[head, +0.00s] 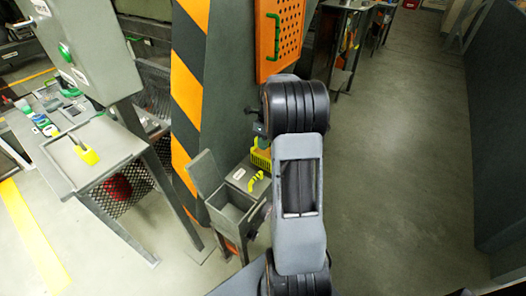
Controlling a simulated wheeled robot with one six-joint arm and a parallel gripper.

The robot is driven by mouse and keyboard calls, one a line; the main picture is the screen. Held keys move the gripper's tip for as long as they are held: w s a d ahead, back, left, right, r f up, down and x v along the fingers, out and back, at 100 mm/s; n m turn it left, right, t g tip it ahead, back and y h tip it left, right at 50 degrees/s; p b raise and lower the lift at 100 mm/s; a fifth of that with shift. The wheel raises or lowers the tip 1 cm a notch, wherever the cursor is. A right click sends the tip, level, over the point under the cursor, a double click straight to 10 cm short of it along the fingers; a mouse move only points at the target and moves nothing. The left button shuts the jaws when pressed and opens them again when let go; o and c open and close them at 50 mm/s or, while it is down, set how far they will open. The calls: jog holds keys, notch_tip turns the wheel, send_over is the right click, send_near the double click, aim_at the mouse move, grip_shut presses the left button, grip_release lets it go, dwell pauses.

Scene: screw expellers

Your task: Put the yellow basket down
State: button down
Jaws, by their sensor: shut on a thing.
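The yellow basket (261,158) shows in the head view just left of my arm, above the back of a grey box-like stand. It has slotted sides, something green shows at its top, and its right part is hidden behind my arm. My gripper (262,133) shows only as a small dark part at the arm's left edge, just above the basket. It is shut on the basket, but the fingers are mostly hidden. I cannot tell whether the basket touches the surface below it.
The grey stand has an open bin (232,212) and a yellow handle (255,181). A striped pillar (190,95) rises behind it. A grey table (95,160) with a yellow tool stands left. The floor (405,180) to the right is clear up to a dark wall.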

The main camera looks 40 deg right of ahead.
jog(key=shift+w+d+f, duration=0.15)
jog(key=shift+w+f, duration=0.3)
jog(key=shift+f, duration=0.15)
jog(key=shift+w+d+f, duration=0.15)
jog(key=shift+w+f, duration=0.25)
jog(key=shift+f, duration=0.15)
jog(key=shift+f+b, duration=0.45)
jog(key=shift+f, duration=1.1)
jog(key=shift+f, duration=0.2)
jog(key=c, duration=1.1)
grip_release()
jog(key=shift+r, duration=0.1)
